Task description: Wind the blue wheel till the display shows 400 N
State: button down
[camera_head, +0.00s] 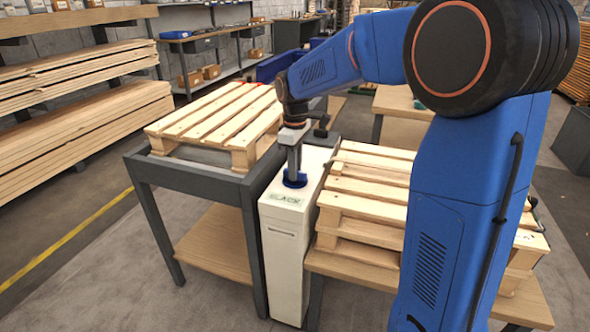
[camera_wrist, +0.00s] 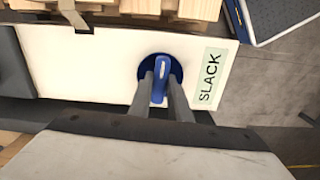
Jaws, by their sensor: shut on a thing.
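The blue wheel (camera_head: 294,179) sits on top of a white box-shaped post (camera_head: 286,240) between two pallet stands. In the wrist view the wheel (camera_wrist: 173,67) is a blue disc with a raised blue grip bar across it. My gripper (camera_head: 293,170) points down onto the wheel. In the wrist view my gripper (camera_wrist: 160,88) has its two grey fingers on either side of the bar, shut on it. The display (camera_head: 287,200) lies on the post's top beside the wheel. In the wrist view the display (camera_wrist: 209,77) reads SLACK in dark letters on pale green.
A wooden pallet (camera_head: 222,115) lies on a dark-framed stand left of the post. Stacked pallets (camera_head: 372,190) stand close on its right. A dark bracket (camera_head: 321,130) rises at the post's far end. Open floor lies in front.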

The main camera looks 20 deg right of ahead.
jog(key=m, duration=0.5)
jog(key=shift+m, duration=0.4)
jog(key=m, duration=0.5)
jog(key=shift+m, duration=0.3)
jog(key=c, duration=1.6)
grip_release()
jog(key=shift+c, duration=0.2)
jog(key=shift+r, duration=0.15)
notch_tip(320, 180, up, 17)
jog(key=shift+r, duration=0.1)
